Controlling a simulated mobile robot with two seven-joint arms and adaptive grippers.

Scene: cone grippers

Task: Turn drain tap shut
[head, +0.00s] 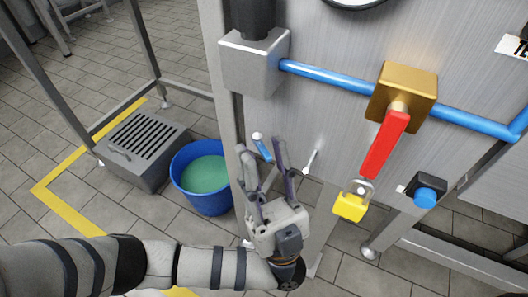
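A small lever with a blue grip (263,149) and a pale round end sits low on the steel cabinet's left edge, above the bucket; it looks like the drain tap. Its lower part and any spout are hidden behind my gripper. My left gripper (260,147) points up at it with its fingers spread, one on each side of the blue grip in the picture. I cannot tell whether they touch it. The blue bucket (207,190) with green liquid stands on the floor to the left. My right gripper is not in view.
A small silver lever (312,160) sticks out just right of my gripper. Further right are a red valve lever (385,145) on a brass block, a yellow padlock (351,204) and a blue knob (426,196). A grey slatted box (143,148) stands left of the bucket.

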